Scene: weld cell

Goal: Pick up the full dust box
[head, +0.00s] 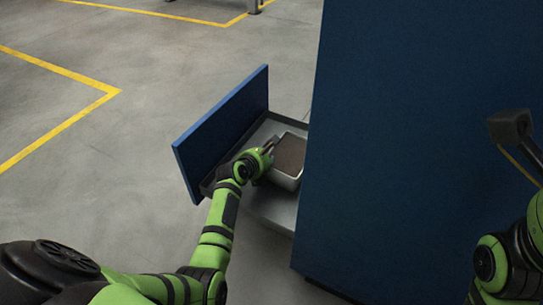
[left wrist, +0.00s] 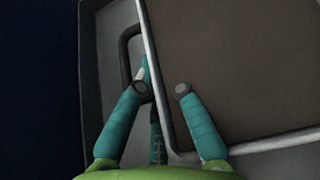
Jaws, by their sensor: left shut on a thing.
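The dust box (head: 284,180) is a light-rimmed tray filled nearly to its rim with brown-grey dust (head: 289,153). It sits inside a pulled-out drawer (head: 266,208) with a blue front. My left gripper (head: 269,147) is at the box's near-left rim. In the left wrist view my left gripper (left wrist: 162,89) has one teal finger outside the box wall (left wrist: 155,60) and the other over the dust, so it is shut on the wall. A dark loop handle (left wrist: 125,45) shows beside that wall. The gripper hides part of the rim. My right gripper is not seen.
A tall blue cabinet (head: 400,150) stands right of the drawer and hides the box's far-right part. The drawer's blue front panel (head: 222,133) stands upright left of the box. Grey floor with yellow lines (head: 60,70) is open to the left.

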